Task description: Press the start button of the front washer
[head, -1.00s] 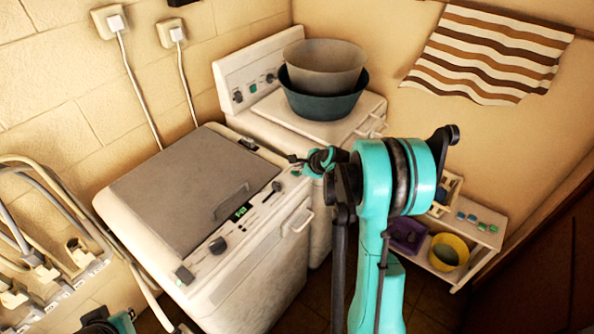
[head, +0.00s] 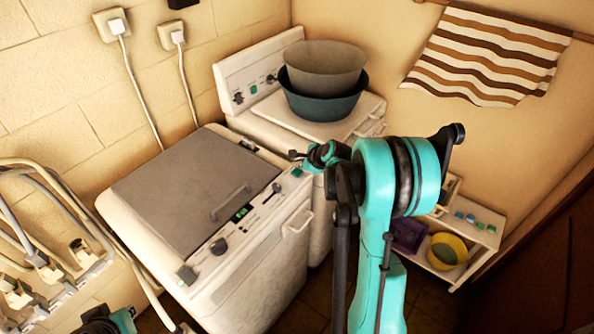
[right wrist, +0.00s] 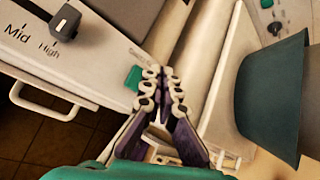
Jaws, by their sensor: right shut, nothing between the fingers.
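The front washer (head: 130,218) is a white machine with a grey lid (head: 195,190) and a control panel along its front edge. A green button (head: 297,172) sits at the panel's right end. It also shows in the right wrist view (right wrist: 133,77), beside a small label too blurred to read. My right gripper (head: 294,155) is shut and empty, close to that button at the panel's far right corner. In the right wrist view its fingertips (right wrist: 160,74) are together just right of the button. I cannot tell whether they touch anything. My left gripper is not clearly visible.
The rear washer (head: 235,80) carries two stacked basins (head: 325,105), which stand close to my right gripper. A low shelf (head: 485,235) stands at right. Hoses and taps (head: 40,258) line the left wall.

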